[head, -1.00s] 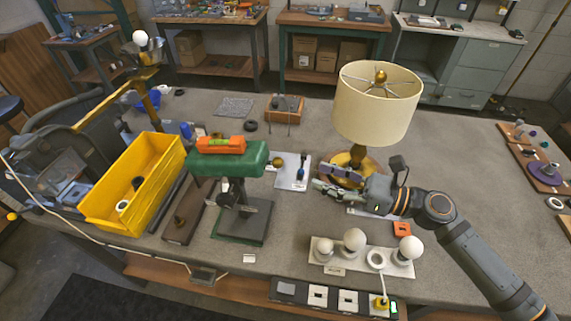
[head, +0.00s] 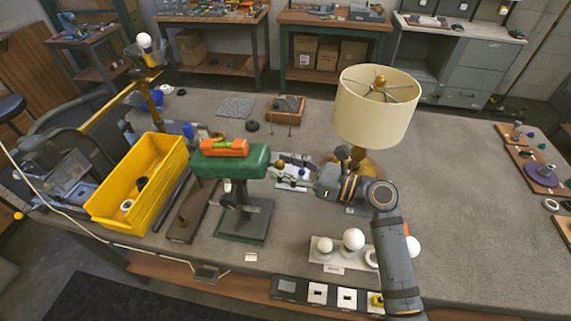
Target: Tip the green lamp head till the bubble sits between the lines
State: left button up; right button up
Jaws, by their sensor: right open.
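The green lamp head (head: 258,165) sits on top of a dark stand (head: 243,220) at the centre left of the table. An orange level (head: 224,147) lies on top of the lamp head. Its bubble and lines are too small to read. My right gripper (head: 287,172) is open and empty, with its fingers pointing left toward the right end of the lamp head. A small gap shows between the fingertips and the head. My left gripper is out of view.
A cream-shaded lamp (head: 372,115) stands behind my right arm. A yellow bin (head: 150,208) is left of the green head. White bulbs (head: 353,239) stand on a tray at the front, partly behind my arm. The table's far middle is mostly clear.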

jog(key=shift+c, duration=0.4)
grip_shut()
jog(key=shift+s+d+f+p, duration=0.1)
jog(key=shift+d+f+p, duration=0.15)
jog(key=shift+f+p, duration=0.25)
jog(key=shift+s+d+f+p, duration=0.1)
jog(key=shift+d+f+p, duration=0.2)
jog(key=shift+f, duration=0.35)
jog(key=shift+o, duration=0.4)
grip_release()
jog(key=shift+w+a, duration=0.1)
